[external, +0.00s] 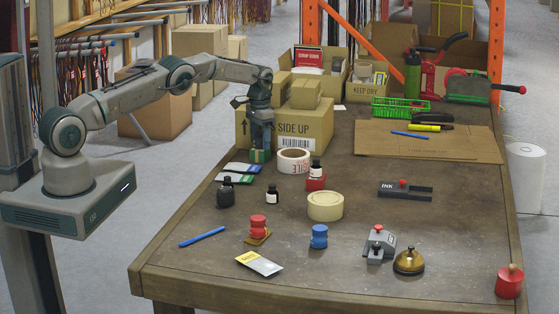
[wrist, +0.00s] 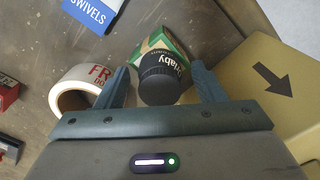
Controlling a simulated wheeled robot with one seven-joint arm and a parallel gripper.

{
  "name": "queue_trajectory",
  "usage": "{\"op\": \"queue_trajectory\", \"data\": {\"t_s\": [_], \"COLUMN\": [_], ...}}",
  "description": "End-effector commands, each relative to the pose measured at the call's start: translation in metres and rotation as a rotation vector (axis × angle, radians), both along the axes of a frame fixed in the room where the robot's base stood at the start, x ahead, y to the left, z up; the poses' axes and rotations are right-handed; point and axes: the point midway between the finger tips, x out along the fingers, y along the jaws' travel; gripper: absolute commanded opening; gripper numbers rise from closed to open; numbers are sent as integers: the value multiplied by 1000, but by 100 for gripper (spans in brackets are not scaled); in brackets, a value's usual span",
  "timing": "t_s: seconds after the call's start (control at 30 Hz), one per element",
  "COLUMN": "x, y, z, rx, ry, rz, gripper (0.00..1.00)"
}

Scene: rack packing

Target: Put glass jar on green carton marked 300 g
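A glass jar with a black lid (wrist: 160,82) stands in the middle of the wrist view, between my fingers. Part of its dark label with white lettering shows. A green carton (wrist: 150,42) lies right by and under the jar; I cannot read a 300 g mark. In the external view the green carton (external: 260,156) is on the table directly below my gripper (external: 261,143), in front of a large cardboard box. My gripper (wrist: 160,76) is open around the jar, with small gaps at both sides. My gripper hides most of the jar in the external view.
A tape roll (external: 293,160) is close to the right of the green carton. The large cardboard box (external: 308,129) is close behind.

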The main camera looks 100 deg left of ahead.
Motion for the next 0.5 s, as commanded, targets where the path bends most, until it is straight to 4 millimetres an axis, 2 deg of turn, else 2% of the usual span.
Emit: {"op": "queue_trajectory", "data": {"t_s": [0.3,0.5], "x": [0,1], "y": [1,1], "z": [9,48], "rx": [3,4], "ry": [-1,-4], "rz": [0,0], "gripper": [62,62]}}
